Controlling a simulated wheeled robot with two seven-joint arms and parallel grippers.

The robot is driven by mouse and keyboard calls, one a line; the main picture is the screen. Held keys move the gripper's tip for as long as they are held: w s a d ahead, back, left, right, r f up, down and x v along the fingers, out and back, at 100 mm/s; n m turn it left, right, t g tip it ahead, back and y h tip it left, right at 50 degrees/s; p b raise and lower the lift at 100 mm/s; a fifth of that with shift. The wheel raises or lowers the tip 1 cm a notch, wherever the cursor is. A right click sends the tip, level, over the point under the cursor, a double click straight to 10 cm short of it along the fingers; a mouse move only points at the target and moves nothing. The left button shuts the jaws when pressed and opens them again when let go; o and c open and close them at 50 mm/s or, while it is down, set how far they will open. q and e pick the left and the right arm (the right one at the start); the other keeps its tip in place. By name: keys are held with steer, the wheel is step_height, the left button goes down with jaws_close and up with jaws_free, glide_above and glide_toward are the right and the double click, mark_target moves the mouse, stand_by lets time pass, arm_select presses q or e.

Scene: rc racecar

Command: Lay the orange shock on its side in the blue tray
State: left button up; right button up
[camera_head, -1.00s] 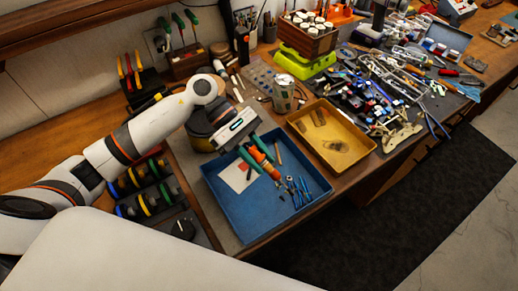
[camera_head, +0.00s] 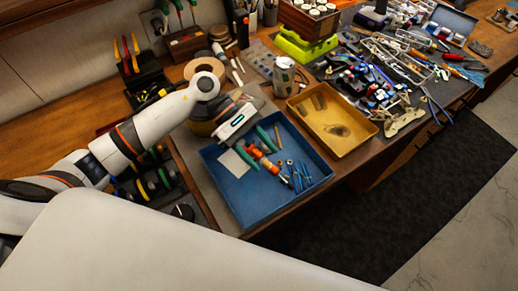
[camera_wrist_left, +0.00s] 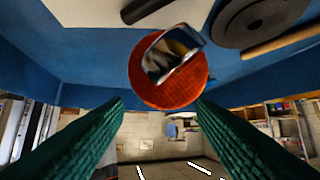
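The blue tray (camera_head: 235,208) stands near the bench's front edge. The orange shock (camera_head: 268,164) is in it, stretched out at a slant with its length along the tray floor, apparently on its side. My left gripper (camera_head: 268,158) is over the tray, its two green fingers spread apart, one on each side of the shock. In the left wrist view, an orange round part of the shock (camera_wrist_left: 150,92) shows beyond the gap between the fingers, with clear space to both. Whether the shock fully touches the floor is hard to tell. My right gripper is not in view.
A white card (camera_head: 234,163) and several blue-handled tools (camera_head: 298,177) lie in the tray. A yellow tray (camera_head: 366,146) stands just right of it, with a can (camera_head: 284,77) behind. Crowded tools and parts fill the bench's right side.

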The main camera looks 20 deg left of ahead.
arm_select(q)
steer(key=shift+w+a+r+b, duration=0.2)
steer(key=shift+a+b, duration=0.1)
steer(key=shift+a, duration=0.15)
steer(key=b+v, duration=0.3)
steer(key=v, duration=0.8)
steer(key=shift+s+b, duration=0.1)
steer(key=shift+b, duration=0.25)
